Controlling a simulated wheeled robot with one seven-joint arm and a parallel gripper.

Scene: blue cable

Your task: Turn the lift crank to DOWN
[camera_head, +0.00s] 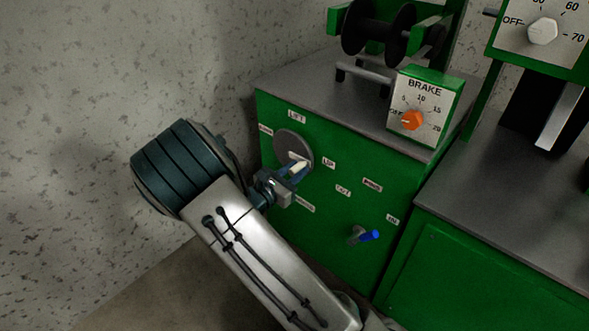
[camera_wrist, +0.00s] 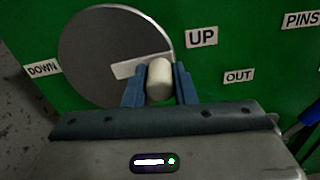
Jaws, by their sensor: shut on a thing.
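The lift crank is a grey disc (camera_head: 287,144) with a pale arm and a cream handle, on the green cabinet front under the LIFT label (camera_head: 297,117). In the wrist view the disc (camera_wrist: 100,50) fills the upper left. The pale crank arm (camera_wrist: 127,67) points right, toward the UP label (camera_wrist: 201,37). The DOWN label (camera_wrist: 43,69) is left of the disc. My gripper (camera_head: 297,170) is shut on the cream handle (camera_wrist: 159,78), with one blue finger on each side of it.
Below right on the cabinet front is a blue-handled lever (camera_head: 368,236), with OUT and PINS labels above it. On the cabinet top (camera_head: 335,100) stand a BRAKE box (camera_head: 425,104) with an orange knob and a black spool (camera_head: 378,30). A speckled wall (camera_head: 90,80) is at left.

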